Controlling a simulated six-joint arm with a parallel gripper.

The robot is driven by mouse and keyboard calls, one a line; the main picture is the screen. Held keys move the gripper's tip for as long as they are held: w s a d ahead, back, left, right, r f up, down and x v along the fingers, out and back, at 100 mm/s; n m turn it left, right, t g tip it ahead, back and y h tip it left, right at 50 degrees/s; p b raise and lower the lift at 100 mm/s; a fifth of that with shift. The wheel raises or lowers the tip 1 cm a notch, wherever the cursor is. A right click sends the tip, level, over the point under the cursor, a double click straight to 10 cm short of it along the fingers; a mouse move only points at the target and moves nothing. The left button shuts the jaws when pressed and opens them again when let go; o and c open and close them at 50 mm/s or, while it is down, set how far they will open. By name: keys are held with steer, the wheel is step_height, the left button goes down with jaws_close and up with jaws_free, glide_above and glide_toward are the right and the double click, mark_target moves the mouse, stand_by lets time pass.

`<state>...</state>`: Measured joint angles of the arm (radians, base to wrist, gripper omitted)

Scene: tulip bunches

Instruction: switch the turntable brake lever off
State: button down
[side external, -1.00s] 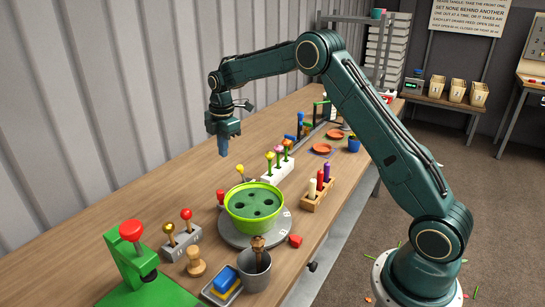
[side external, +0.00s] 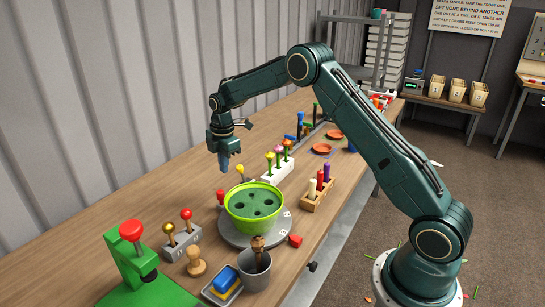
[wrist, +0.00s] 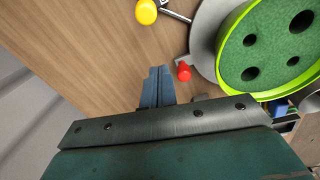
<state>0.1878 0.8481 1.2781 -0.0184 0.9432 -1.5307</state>
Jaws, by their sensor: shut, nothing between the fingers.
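The grey turntable (side external: 238,238) sits on the bench with a lime-green round pot (side external: 240,212) on it. In the wrist view its grey rim (wrist: 203,42) shows at the upper right. A red peg-like handle (wrist: 184,72) is at the rim; it also shows left of the pot in the side view (side external: 220,197). A yellow ball (wrist: 146,12) on a metal rod stands near the rim. I cannot tell for sure which is the brake lever. My gripper (side external: 225,166) is shut and empty, pointing down above the bench behind the pot. Its fingertips (wrist: 160,76) appear left of the red handle, apparently apart from it.
A grey block with gold and red knobs (side external: 181,241), a green press (side external: 138,262) and a dark cup (side external: 254,270) stand in front. A white flower block (side external: 278,171) and a wooden rack (side external: 318,195) stand behind and right.

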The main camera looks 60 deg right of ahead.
step_height(320, 180, down, 4)
steer(key=shift+w+f, duration=0.1)
steer(key=shift+w, duration=0.05)
steer(key=shift+s+d+r, duration=0.15)
steer(key=shift+d+r, duration=0.1)
steer(key=shift+d, duration=0.35)
steer(key=shift+s+d+r, duration=0.1)
steer(key=shift+d+r, duration=0.1)
steer(key=shift+d, duration=0.45)
steer(key=shift+s+d+r, duration=0.15)
steer(key=shift+d+r, duration=0.1)
steer(key=shift+d, duration=0.35)
